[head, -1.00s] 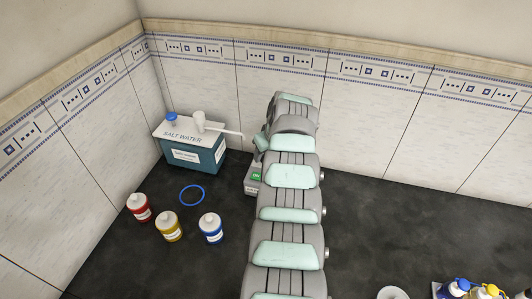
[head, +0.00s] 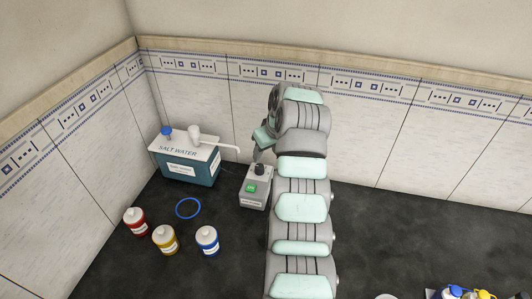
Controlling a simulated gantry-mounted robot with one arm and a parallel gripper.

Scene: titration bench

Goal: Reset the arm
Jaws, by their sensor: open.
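My arm rises through the middle of the head view and bends over at its far end. My gripper (head: 261,142) shows only in part, at the left side of the arm's far end, above a small grey device (head: 255,190). The gripper is open, with nothing seen in it; part of it is hidden behind the arm. The grey device has a black knob on top and a green lit panel on its front. It stands on the dark bench (head: 120,268), just left of my arm.
A teal salt water box (head: 188,172) with a white spout stands at the back left. A blue ring (head: 188,208) and red (head: 135,222), yellow (head: 165,240) and blue (head: 207,241) bottles are in front of it. More bottles (head: 455,292) show at the bottom right edge.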

